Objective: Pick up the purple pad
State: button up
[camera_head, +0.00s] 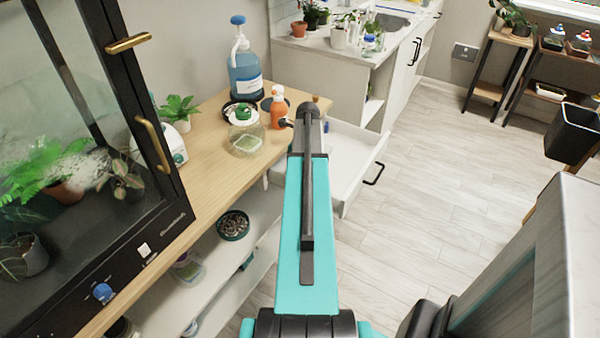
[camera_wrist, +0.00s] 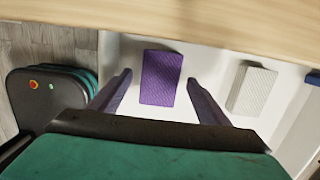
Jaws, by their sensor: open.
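The purple pad (camera_wrist: 161,78) is a textured rectangular block in the wrist view. It lies on the white floor of an open drawer (camera_wrist: 122,52). My gripper (camera_wrist: 160,80) is open, with one finger to the left and one to the right of the pad in the picture. The fingers look apart from the pad, and I cannot tell how high they are above it. In the head view my arm hides the pad and my gripper; part of the open white drawer (camera_head: 352,165) shows there.
A white textured pad (camera_wrist: 252,90) lies to the right of the purple one in the drawer. The wooden counter edge (camera_wrist: 200,15) runs close along the top of the wrist view. An orange bottle (camera_head: 279,108) and a blue jug (camera_head: 244,72) stand on the counter.

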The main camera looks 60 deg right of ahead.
jog(key=c, duration=1.1)
jog(key=shift+r, duration=0.2)
jog(key=shift+c, duration=0.2)
notch_tip(320, 180, up, 18)
jog(key=shift+f+b, duration=0.15)
jog(key=shift+b, duration=0.2)
